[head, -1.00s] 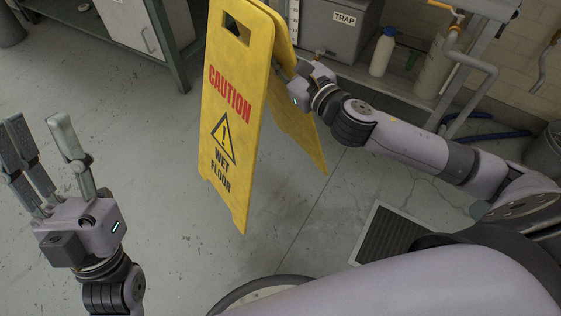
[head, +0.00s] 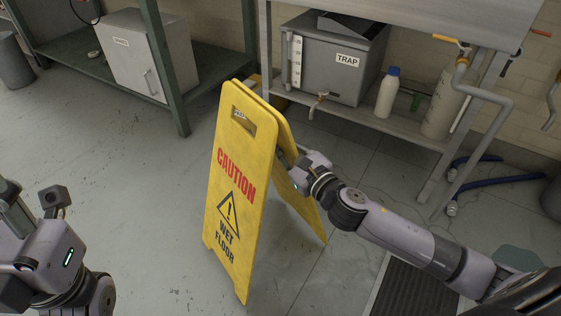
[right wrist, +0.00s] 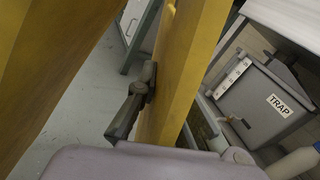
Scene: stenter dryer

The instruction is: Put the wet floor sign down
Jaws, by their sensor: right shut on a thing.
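The yellow wet floor sign (head: 229,200) is upright with its two panels spread, in the middle of the head view. Its front panel reads "CAUTION WET FLOOR". My right gripper (head: 296,165) is shut on the sign's rear panel, high up; the front panel partly hides the fingers. In the right wrist view a dark finger (right wrist: 140,98) presses against the yellow panel (right wrist: 178,75). I cannot tell whether the sign's feet touch the floor. My left gripper is at the left edge of the head view, apart from the sign, with its fingertips out of the picture.
A steel sink bench with a grey TRAP box (head: 335,68), a white bottle (head: 387,93) and a cylinder (head: 440,110) stands behind. A green bench (head: 178,105) is at the back left. A floor grate (head: 405,288) lies at the lower right. Floor left of the sign is clear.

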